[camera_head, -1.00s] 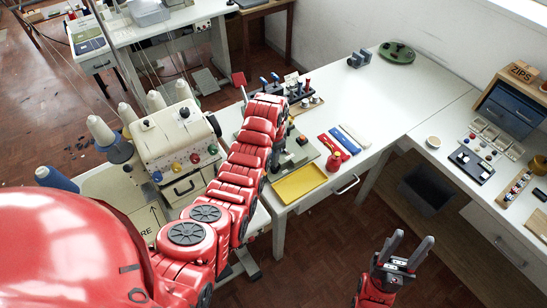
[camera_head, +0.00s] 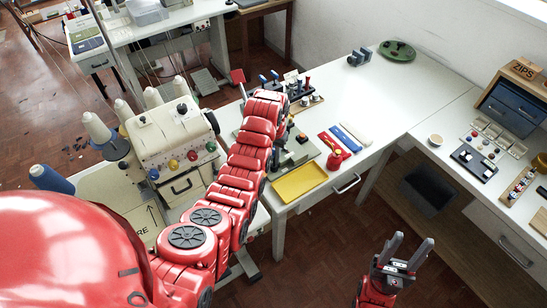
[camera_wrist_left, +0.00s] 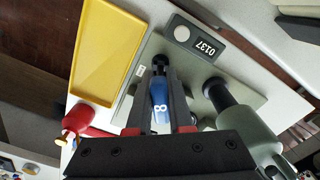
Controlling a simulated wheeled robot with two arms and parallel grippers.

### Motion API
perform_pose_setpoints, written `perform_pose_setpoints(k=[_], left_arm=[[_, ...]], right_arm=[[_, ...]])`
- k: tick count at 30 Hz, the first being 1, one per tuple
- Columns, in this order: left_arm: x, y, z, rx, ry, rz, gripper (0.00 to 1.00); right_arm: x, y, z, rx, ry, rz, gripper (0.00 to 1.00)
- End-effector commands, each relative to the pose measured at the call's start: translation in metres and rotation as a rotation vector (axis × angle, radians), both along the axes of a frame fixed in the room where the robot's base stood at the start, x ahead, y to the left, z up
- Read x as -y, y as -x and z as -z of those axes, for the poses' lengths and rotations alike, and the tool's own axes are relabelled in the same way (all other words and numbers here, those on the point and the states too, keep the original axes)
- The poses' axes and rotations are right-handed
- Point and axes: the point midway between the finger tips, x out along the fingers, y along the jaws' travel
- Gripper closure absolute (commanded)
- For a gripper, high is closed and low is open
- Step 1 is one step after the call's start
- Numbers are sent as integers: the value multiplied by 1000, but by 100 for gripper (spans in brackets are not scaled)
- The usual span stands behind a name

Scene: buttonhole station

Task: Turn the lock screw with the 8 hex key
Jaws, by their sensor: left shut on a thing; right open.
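The blue 8 hex key (camera_wrist_left: 159,98) is between the fingers of my left gripper (camera_wrist_left: 161,88), which is shut on it; a white 8 shows on the handle. Its far end meets a dark round part (camera_wrist_left: 160,62) on the grey machine base (camera_wrist_left: 147,50). I cannot tell whether this part is the lock screw, or whether the key is seated in it. In the head view my left gripper is hidden behind my own red arm. My right gripper (camera_head: 405,252) is open and empty, over the floor in front of the bench.
A yellow tray (camera_head: 300,182) lies at the bench's front edge; it also fills the wrist view's upper left. A red bottle (camera_head: 335,160) stands beside it. A display box (camera_wrist_left: 197,40) reads 0137. A dark post (camera_wrist_left: 220,94) stands right of the key. Blue-handled tools (camera_head: 275,76) stand behind.

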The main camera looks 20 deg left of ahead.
Motion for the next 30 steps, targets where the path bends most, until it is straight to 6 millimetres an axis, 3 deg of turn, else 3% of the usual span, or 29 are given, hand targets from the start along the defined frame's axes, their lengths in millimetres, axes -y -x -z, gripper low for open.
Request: perform_pose_setpoints(k=[12, 22, 30], left_arm=[[0, 0, 0, 0, 0, -57, 100], [2, 1, 2, -3, 0, -331, 100], [2, 1, 0, -4, 0, -360, 100]], right_arm=[[0, 0, 3, 0, 0, 0, 50], [0, 0, 16, 0, 0, 0, 50], [0, 0, 15, 0, 0, 0, 50]])
